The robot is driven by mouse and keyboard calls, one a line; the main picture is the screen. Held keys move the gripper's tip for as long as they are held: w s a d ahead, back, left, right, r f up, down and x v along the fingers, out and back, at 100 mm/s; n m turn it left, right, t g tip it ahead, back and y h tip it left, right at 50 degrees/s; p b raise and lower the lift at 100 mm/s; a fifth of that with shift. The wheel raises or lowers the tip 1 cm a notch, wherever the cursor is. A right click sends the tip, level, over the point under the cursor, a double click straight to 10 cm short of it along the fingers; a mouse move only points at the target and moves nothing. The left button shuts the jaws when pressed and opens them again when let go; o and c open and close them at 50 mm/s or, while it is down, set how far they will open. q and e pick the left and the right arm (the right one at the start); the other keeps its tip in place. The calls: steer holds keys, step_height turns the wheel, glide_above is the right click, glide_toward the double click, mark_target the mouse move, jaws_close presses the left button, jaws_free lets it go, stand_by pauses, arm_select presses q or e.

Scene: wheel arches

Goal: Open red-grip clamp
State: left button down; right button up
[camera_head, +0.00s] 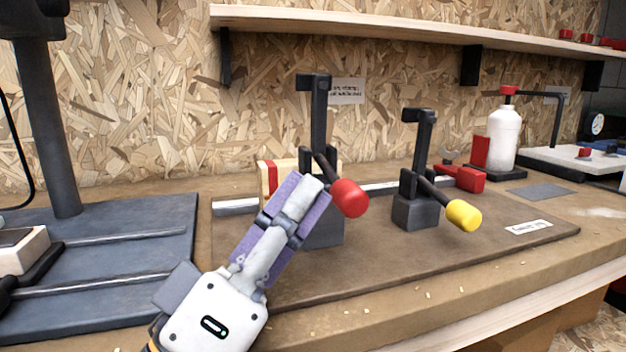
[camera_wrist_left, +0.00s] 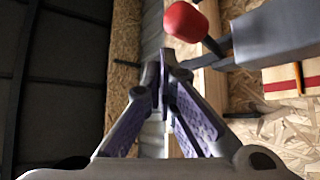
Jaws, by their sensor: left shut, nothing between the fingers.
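The red-grip clamp has a red knob (camera_head: 349,198) on a dark handle that slants down toward the front right. Its dark upright arm (camera_head: 319,115) stands above a grey base (camera_head: 325,232), partly hidden by my gripper. My left gripper (camera_head: 308,187) is shut and empty, just left of the red knob in the head view. In the left wrist view the closed fingertips (camera_wrist_left: 165,62) lie below the red knob (camera_wrist_left: 186,21), with a visible gap. A second clamp with a yellow grip (camera_head: 463,215) stands to the right, its handle likewise slanting down. My right gripper is not in view.
Both clamps stand on a brown board (camera_head: 400,262) on the bench. A dark slotted plate (camera_head: 110,265) with a column is at left. A white bottle (camera_head: 503,138) and a red block (camera_head: 467,178) stand at right. A wooden shelf (camera_head: 400,27) runs above.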

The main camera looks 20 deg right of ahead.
arm_select(q)
steer(key=v, duration=0.9)
steer(key=shift+a, duration=0.15)
steer(key=shift+f, duration=0.15)
